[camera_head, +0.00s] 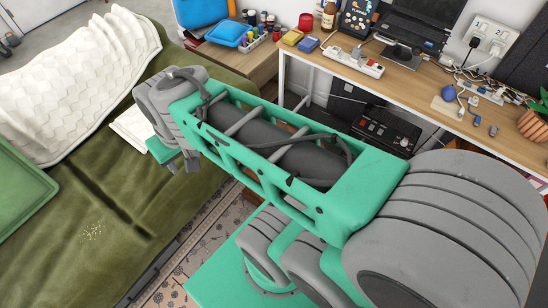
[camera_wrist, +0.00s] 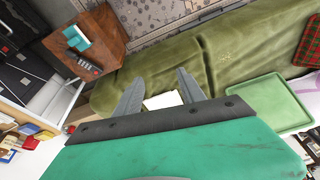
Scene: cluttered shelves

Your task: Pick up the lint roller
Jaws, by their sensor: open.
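I cannot make out a lint roller for certain in either view. My gripper (camera_wrist: 157,84) is open and empty, its two grey fingers spread over the green sofa (camera_wrist: 228,52). A flat white item (camera_wrist: 162,101) on the sofa shows between the fingers, lower down and apart from them. In the head view my gripper (camera_head: 181,162) hangs above the sofa, partly hidden by my wrist, beside the white item (camera_head: 131,127). A small teal and white object (camera_wrist: 77,38), too small to identify, lies on a brown wooden table in the wrist view.
A dark remote-like item (camera_wrist: 89,66) lies on the wooden table (camera_wrist: 106,42). A green tray (camera_head: 20,196) and a white quilted blanket (camera_head: 85,80) are on the sofa. A cluttered desk (camera_head: 425,92) stands at right.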

